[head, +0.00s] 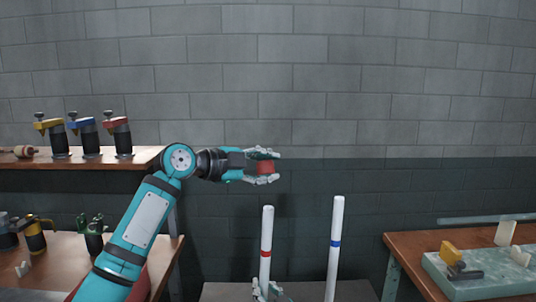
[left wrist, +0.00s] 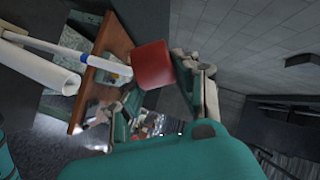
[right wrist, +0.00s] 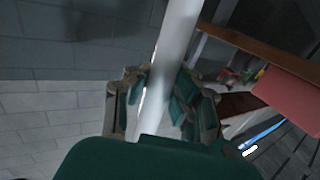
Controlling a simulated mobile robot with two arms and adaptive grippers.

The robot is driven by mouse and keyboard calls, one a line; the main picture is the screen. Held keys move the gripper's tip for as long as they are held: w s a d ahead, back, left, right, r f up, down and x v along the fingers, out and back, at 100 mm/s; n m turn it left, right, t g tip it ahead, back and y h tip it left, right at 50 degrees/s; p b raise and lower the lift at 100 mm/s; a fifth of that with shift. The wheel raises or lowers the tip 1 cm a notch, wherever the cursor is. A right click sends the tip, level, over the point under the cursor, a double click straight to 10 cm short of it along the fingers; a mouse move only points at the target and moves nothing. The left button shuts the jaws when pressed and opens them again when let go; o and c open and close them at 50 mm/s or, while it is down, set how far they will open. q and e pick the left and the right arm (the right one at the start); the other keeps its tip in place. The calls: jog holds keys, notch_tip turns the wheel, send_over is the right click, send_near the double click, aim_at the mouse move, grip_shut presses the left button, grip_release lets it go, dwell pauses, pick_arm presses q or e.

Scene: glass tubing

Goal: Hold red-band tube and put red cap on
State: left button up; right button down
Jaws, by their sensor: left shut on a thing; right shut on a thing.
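The red cap (head: 266,166) is in my left gripper (head: 263,166), which is shut on it high above the white red-band tube (head: 266,228). The cap is apart from the tube's top end. In the left wrist view the cap (left wrist: 152,65) sits between the fingers, and a white tube's open end shows to its left. The red-band tube stands upright. My right gripper (head: 268,291) is shut around its lower part, below the red band. In the right wrist view the tube (right wrist: 176,35) passes between the fingers (right wrist: 160,95).
A white blue-band tube (head: 335,235) stands to the right, slightly tilted. A grey surface (head: 220,292) lies below the tubes. A wooden shelf (head: 85,164) with several clamps is at left. A wooden table (head: 405,243) with a pale green tray (head: 480,283) is at right.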

pick_arm(q)
jog(key=s+d+f+m+t+h, duration=0.1)
jog(key=s+f+m+t, duration=0.1)
jog(key=s+m, duration=0.3)
jog(key=shift+s+f+m+h, duration=0.15)
jog(key=shift+f+m+h, duration=0.2)
jog(key=shift+m, duration=0.55)
jog(key=shift+f, duration=0.15)
